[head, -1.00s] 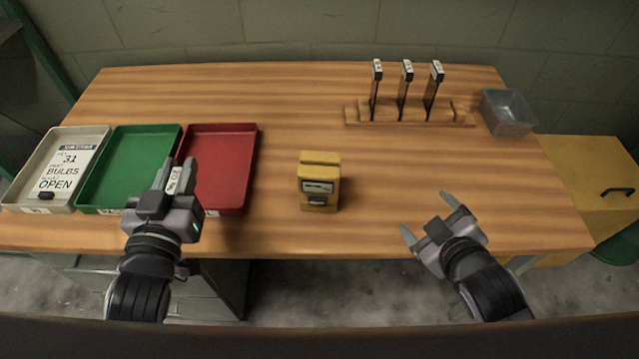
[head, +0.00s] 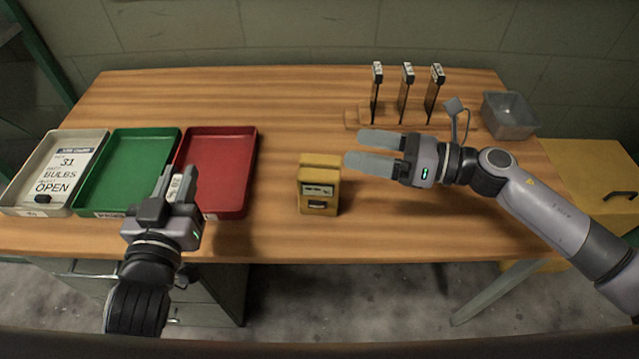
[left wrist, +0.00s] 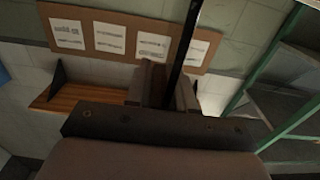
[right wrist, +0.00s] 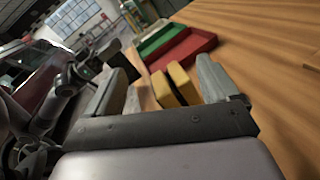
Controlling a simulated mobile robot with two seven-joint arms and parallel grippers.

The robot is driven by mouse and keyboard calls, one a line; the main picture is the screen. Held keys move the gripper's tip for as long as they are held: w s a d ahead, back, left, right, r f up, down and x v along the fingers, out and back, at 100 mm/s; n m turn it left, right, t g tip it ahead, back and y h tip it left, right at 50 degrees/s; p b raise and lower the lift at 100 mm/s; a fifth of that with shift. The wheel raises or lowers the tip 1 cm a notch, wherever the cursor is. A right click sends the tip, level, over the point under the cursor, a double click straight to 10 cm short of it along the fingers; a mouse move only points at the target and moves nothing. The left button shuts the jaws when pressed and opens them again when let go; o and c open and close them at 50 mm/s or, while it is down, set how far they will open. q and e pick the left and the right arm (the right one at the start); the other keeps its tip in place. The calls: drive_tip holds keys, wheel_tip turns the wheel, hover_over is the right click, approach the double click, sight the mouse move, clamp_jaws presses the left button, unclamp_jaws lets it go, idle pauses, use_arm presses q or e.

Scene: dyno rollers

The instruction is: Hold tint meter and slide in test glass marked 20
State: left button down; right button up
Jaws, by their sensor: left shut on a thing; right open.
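The yellow tint meter (head: 319,187) stands upright on the table in the head view, with a slot in its top and a small display on its front. My right gripper (head: 354,149) is open and empty beside and above its right side. In the right wrist view the meter (right wrist: 177,85) shows ahead, between the open fingers. My left gripper (head: 177,181) is shut on a dark, thin test glass (left wrist: 187,45) with a white label, above the table's front edge by the red tray. I cannot read its label. Three test glasses (head: 405,95) stand in the wooden rack.
The wooden rack (head: 358,117) is at the back right, beside a grey bin (head: 510,115). White (head: 15,197), green (head: 125,170) and red (head: 222,165) trays line the left side; a sign lies in the white one. The table's middle is clear around the meter.

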use_arm(q)
drive_tip(key=shift+f, duration=0.15)
use_arm(e)
drive_tip(key=d+f+n+g+h, duration=0.3)
drive_tip(key=d+n+g, duration=0.1)
drive_tip(key=d+n, duration=0.15)
use_arm(q)
drive_tip(key=shift+r, duration=0.25)
drive_tip(key=shift+f+b, duration=0.6)
drive_tip(key=shift+f, duration=0.15)
use_arm(e)
approach(319, 187)
drive_tip(key=w+a+f, duration=0.3)
drive_tip(key=w, duration=0.1)
use_arm(q)
drive_tip(key=shift+f+b, duration=0.35)
use_arm(e)
drive_tip(key=shift+s+a+f+n, duration=0.15)
drive_tip(key=shift+a+n, duration=0.1)
drive_tip(key=shift+a, duration=0.2)
drive_tip(key=shift+w+a+f+n, duration=0.1)
drive_tip(key=shift+a+f+n, duration=0.1)
drive_tip(key=shift+a, duration=0.3)
drive_tip(key=c, duration=0.7)
